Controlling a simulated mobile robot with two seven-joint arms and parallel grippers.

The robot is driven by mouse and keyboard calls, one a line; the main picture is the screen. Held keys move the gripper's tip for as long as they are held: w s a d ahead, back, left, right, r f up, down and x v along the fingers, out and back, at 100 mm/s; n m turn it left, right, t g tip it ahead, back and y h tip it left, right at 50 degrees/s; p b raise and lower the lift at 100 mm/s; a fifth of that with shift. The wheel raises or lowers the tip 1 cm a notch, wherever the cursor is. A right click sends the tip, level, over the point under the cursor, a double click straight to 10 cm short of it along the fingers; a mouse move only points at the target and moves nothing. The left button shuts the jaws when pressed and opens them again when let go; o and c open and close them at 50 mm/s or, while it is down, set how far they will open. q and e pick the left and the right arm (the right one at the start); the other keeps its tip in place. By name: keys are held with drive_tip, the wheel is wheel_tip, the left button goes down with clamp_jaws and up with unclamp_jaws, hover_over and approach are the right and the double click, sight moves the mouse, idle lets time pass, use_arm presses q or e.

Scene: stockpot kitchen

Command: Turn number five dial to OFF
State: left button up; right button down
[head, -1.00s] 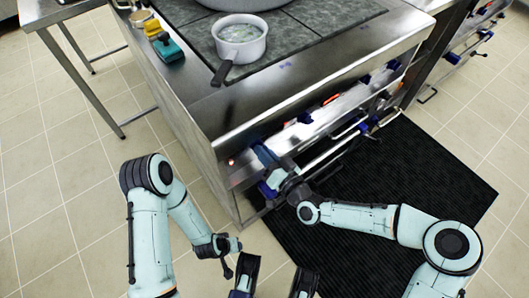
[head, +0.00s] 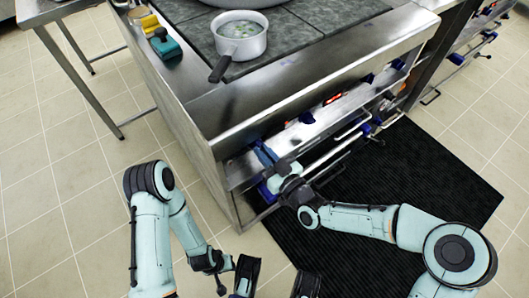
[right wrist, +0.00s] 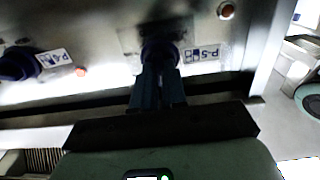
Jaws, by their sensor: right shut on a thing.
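The number five dial (right wrist: 158,54) is a dark blue knob beside the P-5 label (right wrist: 202,53) on the steel front panel. In the right wrist view the two fingers of my right gripper (right wrist: 158,84) are on either side of it, shut on it. In the head view my right gripper (head: 264,155) is at the panel's near left end and covers the dial. The dial's pointer mark is hidden, so its setting cannot be read. My left gripper (head: 273,278) is at the bottom of the head view, fingers wide apart and empty, away from the stove.
The P-4 dial (right wrist: 16,64) is beside the P-5 dial on the panel. A rail (head: 335,152) runs below the panel. A saucepan (head: 240,40) stands on the cooktop, its handle towards the near edge. A black mat (head: 430,180) covers the floor in front.

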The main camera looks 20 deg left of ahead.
idle(0.3)
drive_tip(key=c, duration=1.2)
unclamp_jaws()
drive_tip(key=shift+o, duration=0.2)
use_arm(q)
drive_tip(key=w+r+t+p, duration=0.2)
drive_tip(key=w+r, duration=0.2)
drive_tip(key=w, duration=0.1)
drive_tip(key=shift+d, duration=0.35)
use_arm(e)
drive_tip(key=v, duration=1.3)
drive_tip(key=shift+d, duration=0.15)
drive_tip(key=shift+s, duration=0.1)
